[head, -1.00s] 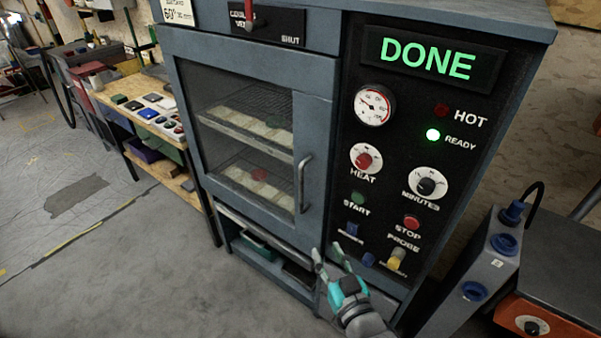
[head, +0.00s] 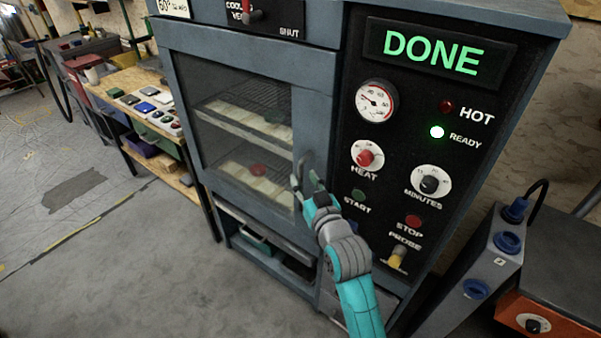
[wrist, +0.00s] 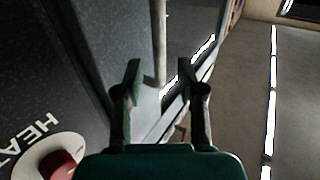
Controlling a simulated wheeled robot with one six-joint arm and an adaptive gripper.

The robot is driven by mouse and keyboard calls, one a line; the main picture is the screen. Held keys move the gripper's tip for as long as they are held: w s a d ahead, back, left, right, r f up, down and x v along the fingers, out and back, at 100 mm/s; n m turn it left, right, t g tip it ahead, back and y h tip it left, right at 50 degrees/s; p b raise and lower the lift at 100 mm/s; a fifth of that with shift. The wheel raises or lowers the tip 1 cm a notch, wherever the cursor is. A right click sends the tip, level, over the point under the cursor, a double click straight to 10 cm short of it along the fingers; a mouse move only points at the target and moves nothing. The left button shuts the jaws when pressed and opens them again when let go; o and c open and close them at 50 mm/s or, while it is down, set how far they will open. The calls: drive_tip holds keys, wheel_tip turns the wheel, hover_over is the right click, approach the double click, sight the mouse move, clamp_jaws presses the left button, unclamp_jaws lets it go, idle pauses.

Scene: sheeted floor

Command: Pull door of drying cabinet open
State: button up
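The grey drying cabinet (head: 330,80) stands ahead with its glass-paned door (head: 240,110) shut. The door's vertical bar handle (head: 303,164) is on its right edge; my gripper hides the lower part in the head view. My gripper (head: 307,182) is raised at the handle, its fingers apart. In the wrist view my gripper (wrist: 161,78) is open, and the handle (wrist: 160,40) runs down between the two fingertips, with gaps visible on both sides. Whether the fingers reach fully around the bar is hard to tell.
A wooden workbench (head: 140,105) stands left of the cabinet and a grey unit with blue sockets (head: 495,250) at right. Floor (head: 130,270) in front and left is clear.

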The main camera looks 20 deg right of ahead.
sight(301, 175)
drive_tip(key=shift+w, duration=1.75)
clamp_jaws()
drive_tip(key=shift+a, duration=0.1)
